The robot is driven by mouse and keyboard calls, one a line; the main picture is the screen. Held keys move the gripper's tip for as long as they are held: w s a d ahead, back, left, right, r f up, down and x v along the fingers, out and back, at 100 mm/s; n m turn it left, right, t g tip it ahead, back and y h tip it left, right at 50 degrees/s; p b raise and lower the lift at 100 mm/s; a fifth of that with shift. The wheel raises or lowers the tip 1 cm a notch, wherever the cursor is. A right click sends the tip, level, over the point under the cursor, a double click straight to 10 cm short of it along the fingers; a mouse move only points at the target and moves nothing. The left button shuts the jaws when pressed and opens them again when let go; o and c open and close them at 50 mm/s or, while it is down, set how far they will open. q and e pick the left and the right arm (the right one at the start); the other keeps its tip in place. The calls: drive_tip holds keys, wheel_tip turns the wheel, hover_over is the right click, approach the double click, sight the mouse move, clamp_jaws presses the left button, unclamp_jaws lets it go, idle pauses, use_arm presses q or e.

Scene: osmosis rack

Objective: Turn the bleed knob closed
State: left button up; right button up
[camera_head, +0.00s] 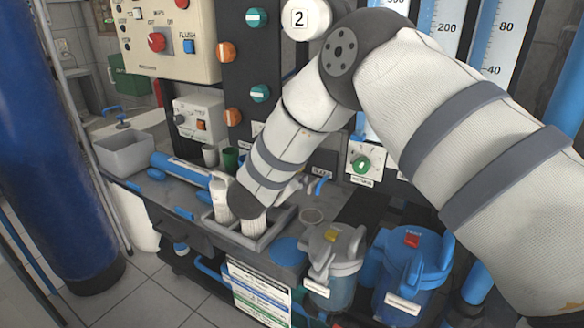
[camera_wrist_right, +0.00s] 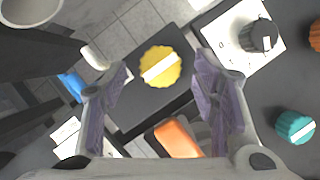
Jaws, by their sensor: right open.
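A round yellow knob (camera_wrist_right: 160,66) with a white bar across its face shows in the right wrist view, on a dark panel beyond my fingers. No bleed label is readable there, so I cannot tell if it is the bleed knob. My right gripper (camera_wrist_right: 162,78) is open, with one finger on each side of the knob in the picture. Nothing is held, and a gap seems to remain between fingertips and knob. My left gripper is not in view.
A black knob (camera_wrist_right: 259,36) on a white plate and a teal knob (camera_wrist_right: 295,127) lie right of the fingers. An orange part (camera_wrist_right: 178,138) sits between them, lower down. In the head view, a grey filter housing (camera_head: 334,254) and a blue one (camera_head: 408,268) stand in front.

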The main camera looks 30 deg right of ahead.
drive_tip(key=v, duration=1)
drive_tip(key=shift+s+a, duration=0.2)
drive_tip(key=shift+s, duration=0.1)
drive_tip(key=shift+r, duration=0.2)
drive_tip(key=s+d+r, duration=0.2)
drive_tip(key=s+r, duration=0.1)
drive_tip(key=r, duration=0.3)
drive_tip(key=shift+s+r, duration=0.2)
drive_tip(key=shift+r, duration=0.2)
